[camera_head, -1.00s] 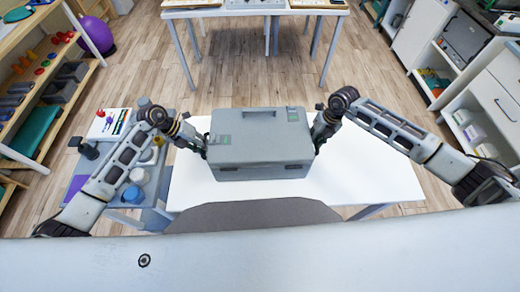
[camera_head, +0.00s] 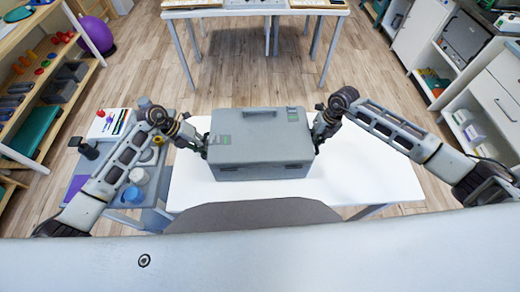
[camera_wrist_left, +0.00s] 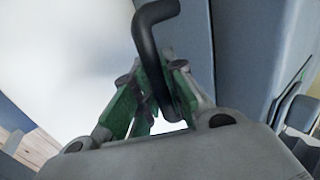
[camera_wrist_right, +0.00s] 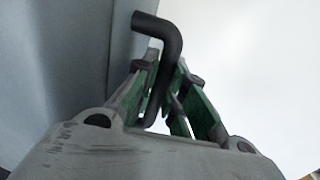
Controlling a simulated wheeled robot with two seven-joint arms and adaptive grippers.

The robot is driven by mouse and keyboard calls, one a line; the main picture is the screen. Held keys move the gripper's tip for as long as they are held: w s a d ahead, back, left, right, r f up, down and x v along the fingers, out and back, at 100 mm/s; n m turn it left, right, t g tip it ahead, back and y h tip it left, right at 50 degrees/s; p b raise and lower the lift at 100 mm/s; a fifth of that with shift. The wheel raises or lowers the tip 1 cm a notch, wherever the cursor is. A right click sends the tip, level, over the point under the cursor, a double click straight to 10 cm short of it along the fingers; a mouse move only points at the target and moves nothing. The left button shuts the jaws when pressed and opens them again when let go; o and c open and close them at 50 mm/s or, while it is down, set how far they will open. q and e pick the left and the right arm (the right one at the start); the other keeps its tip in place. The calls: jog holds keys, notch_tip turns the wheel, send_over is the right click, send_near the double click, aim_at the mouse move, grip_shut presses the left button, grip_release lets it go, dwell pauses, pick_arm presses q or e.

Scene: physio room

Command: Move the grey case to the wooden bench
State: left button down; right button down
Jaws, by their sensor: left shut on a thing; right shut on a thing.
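The grey case (camera_head: 262,152) is a closed box with a top handle and green-marked latches, at the middle of the white table (camera_head: 365,180) in the head view. I cannot tell whether it touches the tabletop. My left gripper (camera_head: 204,150) is at its left side, shut on a dark bent side handle (camera_wrist_left: 154,35) that shows between the fingers in the left wrist view. My right gripper (camera_head: 317,138) is at its right side, shut on the matching handle (camera_wrist_right: 160,40) in the right wrist view. I cannot clearly pick out a wooden bench.
A grey trolley (camera_head: 152,218) with bottles and tubs stands left of the table, under my left arm. A dark chair back (camera_head: 250,217) is at the near edge. Another table (camera_head: 235,12) stands at the far side. Shelves line both sides; open wooden floor (camera_head: 255,70) lies between the tables.

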pick_arm(q)
jog(key=shift+w+r, duration=0.1)
jog(key=shift+r, duration=0.05)
pick_arm(e)
jog(key=shift+w+r, duration=0.1)
jog(key=shift+r, duration=0.05)
